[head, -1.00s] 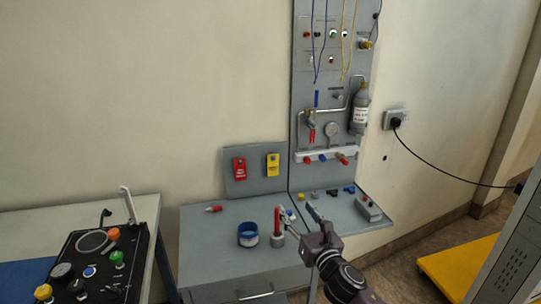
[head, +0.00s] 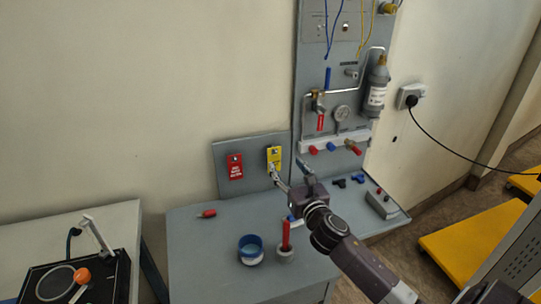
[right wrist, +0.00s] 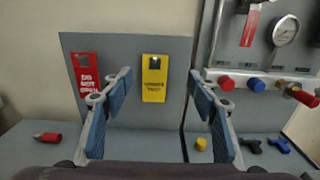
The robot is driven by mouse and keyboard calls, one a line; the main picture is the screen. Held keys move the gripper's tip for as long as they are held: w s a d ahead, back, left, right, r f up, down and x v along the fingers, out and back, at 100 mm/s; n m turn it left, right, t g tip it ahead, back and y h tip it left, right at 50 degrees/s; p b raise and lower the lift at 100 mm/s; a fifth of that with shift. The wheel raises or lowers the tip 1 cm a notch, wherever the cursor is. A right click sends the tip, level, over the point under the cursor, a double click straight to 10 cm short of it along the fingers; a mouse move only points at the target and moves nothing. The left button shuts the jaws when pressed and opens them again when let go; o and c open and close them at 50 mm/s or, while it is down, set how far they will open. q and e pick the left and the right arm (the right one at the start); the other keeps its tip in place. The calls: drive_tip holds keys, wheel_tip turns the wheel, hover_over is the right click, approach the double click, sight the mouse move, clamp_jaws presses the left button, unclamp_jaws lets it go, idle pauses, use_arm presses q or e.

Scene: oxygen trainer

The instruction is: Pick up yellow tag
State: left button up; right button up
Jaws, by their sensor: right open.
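The yellow tag (head: 274,156) hangs on a small grey upright board, to the right of a red tag. In the right wrist view the yellow tag (right wrist: 154,78) shows between my open fingers, further off, with a dark hole near its top. My right gripper (head: 291,172) is open and empty in front of the board, just right of and below the yellow tag in the head view. Its fingers (right wrist: 160,100) have blue pads and do not appear to touch the tag. My left gripper is not in view.
The red tag (head: 235,167) hangs close beside on the grey board (head: 254,175). A blue-rimmed pot (head: 251,249) and a red rod in a holder (head: 286,237) stand on the bench below. The panel with gauge (head: 341,113) and valves rises to the right.

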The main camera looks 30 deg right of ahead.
sight(271, 146)
drive_tip(key=shift+a+p+x, duration=0.15)
drive_tip(key=shift+p+x, duration=0.1)
drive_tip(key=shift+x, duration=1)
drive_tip(key=shift+a+p+x, duration=0.15)
drive_tip(key=shift+p+x, duration=0.1)
drive_tip(key=shift+x, duration=1.05)
drive_tip(key=shift+a+p+x, duration=0.2)
drive_tip(key=shift+p+x, duration=0.05)
drive_tip(key=shift+x, duration=1)
drive_tip(key=shift+w+r, duration=0.1)
drive_tip(key=shift+c, duration=0.7)
drive_tip(key=c, duration=0.8)
